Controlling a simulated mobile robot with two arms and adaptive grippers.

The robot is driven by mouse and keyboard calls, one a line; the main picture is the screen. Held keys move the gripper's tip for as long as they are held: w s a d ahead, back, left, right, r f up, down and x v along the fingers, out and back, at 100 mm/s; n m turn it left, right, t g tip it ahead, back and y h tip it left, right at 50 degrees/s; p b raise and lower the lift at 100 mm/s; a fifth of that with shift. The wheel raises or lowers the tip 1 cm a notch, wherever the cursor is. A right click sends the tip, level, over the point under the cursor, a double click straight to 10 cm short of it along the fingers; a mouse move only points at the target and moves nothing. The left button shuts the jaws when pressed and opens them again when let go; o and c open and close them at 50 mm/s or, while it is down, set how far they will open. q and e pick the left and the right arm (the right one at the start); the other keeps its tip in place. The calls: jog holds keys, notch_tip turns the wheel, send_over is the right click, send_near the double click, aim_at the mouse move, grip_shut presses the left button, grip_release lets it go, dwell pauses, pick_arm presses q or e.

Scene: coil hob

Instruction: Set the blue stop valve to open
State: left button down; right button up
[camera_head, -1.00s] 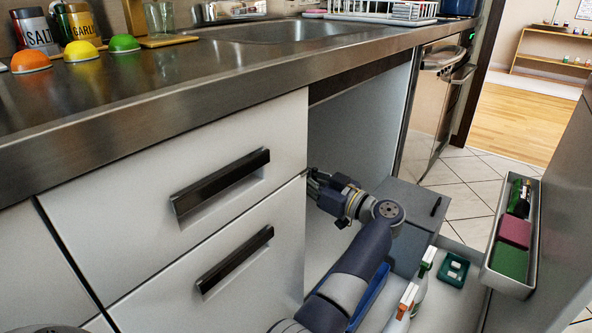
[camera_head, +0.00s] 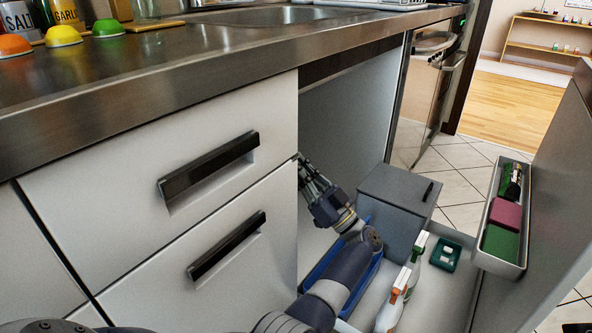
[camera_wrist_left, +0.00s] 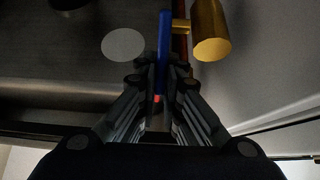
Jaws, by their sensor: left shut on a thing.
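The blue stop valve's blue lever (camera_wrist_left: 165,38) shows in the left wrist view, standing upright in the picture between my fingers. A brass valve part (camera_wrist_left: 210,32) is just right of it, joined by a thin brass stem. My left gripper (camera_wrist_left: 160,72) is shut on the blue lever. In the head view my left gripper (camera_head: 308,172) reaches into the open cabinet under the sink. Its fingertips and the valve are hidden there behind the drawer front's edge. My right gripper is not in view.
A grey box (camera_head: 395,205), a blue tray (camera_head: 340,262), spray bottles (camera_head: 395,298) and a green item (camera_head: 446,254) are on the cabinet floor. The open door with its rack (camera_head: 500,262) stands at right. The drawer fronts (camera_head: 150,225) bound the opening at left.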

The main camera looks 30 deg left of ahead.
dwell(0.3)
pick_arm(q)
jog(key=c, duration=1.7)
grip_release()
jog(key=shift+r, duration=0.1)
